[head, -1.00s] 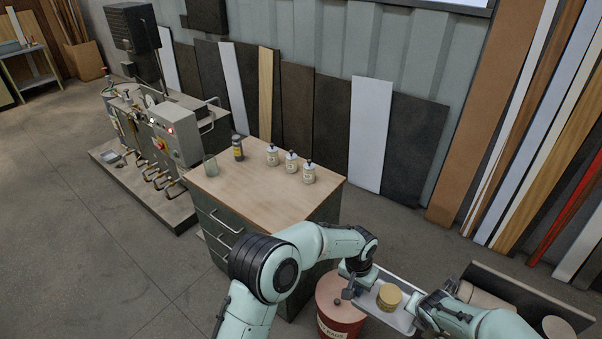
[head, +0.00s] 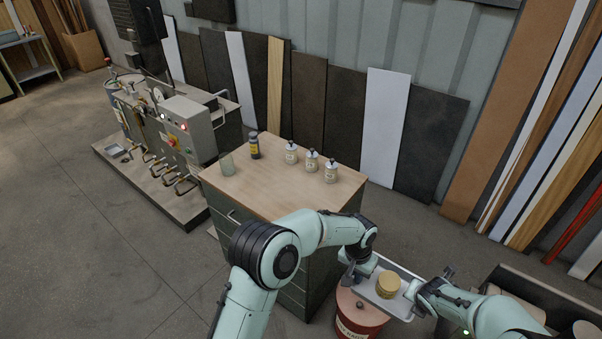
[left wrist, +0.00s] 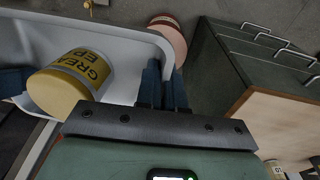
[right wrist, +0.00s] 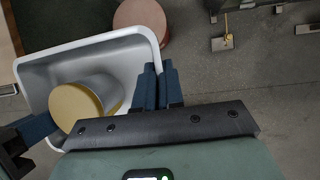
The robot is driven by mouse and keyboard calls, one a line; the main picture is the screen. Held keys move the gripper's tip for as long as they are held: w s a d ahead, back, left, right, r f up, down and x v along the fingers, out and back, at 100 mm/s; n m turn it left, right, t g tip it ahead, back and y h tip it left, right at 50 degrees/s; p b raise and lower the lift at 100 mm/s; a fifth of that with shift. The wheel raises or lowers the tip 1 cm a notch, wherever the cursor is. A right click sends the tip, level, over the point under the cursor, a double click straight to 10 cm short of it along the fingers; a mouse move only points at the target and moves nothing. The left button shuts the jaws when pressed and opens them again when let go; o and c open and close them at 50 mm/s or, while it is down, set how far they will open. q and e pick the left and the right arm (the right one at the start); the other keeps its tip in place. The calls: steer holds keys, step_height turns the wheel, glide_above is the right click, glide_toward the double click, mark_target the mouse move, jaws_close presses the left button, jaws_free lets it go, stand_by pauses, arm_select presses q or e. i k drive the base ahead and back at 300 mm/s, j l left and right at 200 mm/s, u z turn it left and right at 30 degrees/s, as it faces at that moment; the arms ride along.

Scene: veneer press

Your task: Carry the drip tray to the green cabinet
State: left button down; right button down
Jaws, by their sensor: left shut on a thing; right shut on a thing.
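The drip tray (head: 403,309) is a pale grey shallow tray held between my two grippers, above a red bin. It carries a yellow tin (head: 388,287), whose label in the left wrist view (left wrist: 70,82) reads "GREA… EP". My left gripper (head: 360,275) is shut on the tray's left end; its fingers show at the rim in the left wrist view. My right gripper (head: 415,290) is shut on the right end, with its blue fingers at the rim in the right wrist view. The green cabinet (head: 290,262) has a wooden top and drawers and stands left of the tray, beyond my left arm.
The red bin (head: 358,318) stands on the floor by the cabinet. The front middle of the top is clear. A press machine (head: 175,130) stands left.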

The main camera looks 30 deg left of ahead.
mark_target(276, 206)
steer(key=i+j, duration=0.1)
steer(key=j, duration=0.3)
steer(key=i+j, duration=0.1)
steer(key=j, duration=0.65)
steer(key=i+j, duration=0.15)
steer(key=j, duration=0.15)
steer(key=i+j, duration=0.15)
steer(key=j, duration=0.2)
steer(key=i+j, duration=0.35)
steer(key=j, duration=0.3)
